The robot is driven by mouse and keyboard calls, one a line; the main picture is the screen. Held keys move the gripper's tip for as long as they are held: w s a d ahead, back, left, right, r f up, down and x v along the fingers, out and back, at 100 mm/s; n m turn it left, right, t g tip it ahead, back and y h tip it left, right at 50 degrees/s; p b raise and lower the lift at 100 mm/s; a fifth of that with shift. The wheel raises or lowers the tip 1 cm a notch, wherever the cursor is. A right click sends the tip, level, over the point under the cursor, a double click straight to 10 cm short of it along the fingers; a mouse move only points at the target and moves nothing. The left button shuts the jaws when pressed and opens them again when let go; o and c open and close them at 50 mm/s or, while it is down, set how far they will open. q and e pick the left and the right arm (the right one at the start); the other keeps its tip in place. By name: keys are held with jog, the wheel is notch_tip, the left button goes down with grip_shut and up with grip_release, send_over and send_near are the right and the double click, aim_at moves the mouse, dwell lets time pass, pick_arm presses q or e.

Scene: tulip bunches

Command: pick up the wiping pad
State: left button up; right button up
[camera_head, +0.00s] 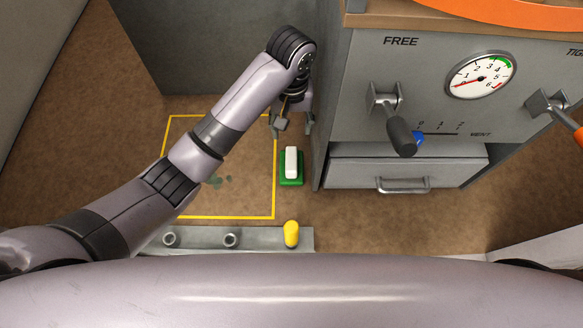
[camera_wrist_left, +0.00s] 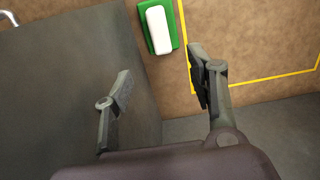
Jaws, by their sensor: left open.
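The wiping pad (camera_head: 291,176) is green with a white block-shaped grip on top. It lies on the brown surface just outside the right side of the yellow outline. It also shows in the left wrist view (camera_wrist_left: 173,35), at the top, beyond the fingers. My left gripper (camera_head: 294,122) is open and empty, above and behind the pad in the head view and apart from it. Its two spread fingers show in the left wrist view (camera_wrist_left: 160,85). My right gripper is not in either view.
A grey cabinet (camera_head: 340,110) with a gauge (camera_head: 480,75), a black-gripped lever (camera_head: 402,135) and a drawer (camera_head: 406,172) stands close right of the pad. A grey rail (camera_head: 200,240) with a yellow peg (camera_head: 291,233) lies in front.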

aim_at(291, 158)
pick_arm(q)
notch_tip(291, 158, down, 12)
jog(key=shift+s+r, duration=0.1)
jog(key=shift+r, duration=0.05)
jog(key=shift+s+f, duration=0.15)
jog(key=shift+f, duration=1.25)
jog(key=shift+s+f, duration=0.1)
jog(key=shift+f, duration=1.25)
grip_shut()
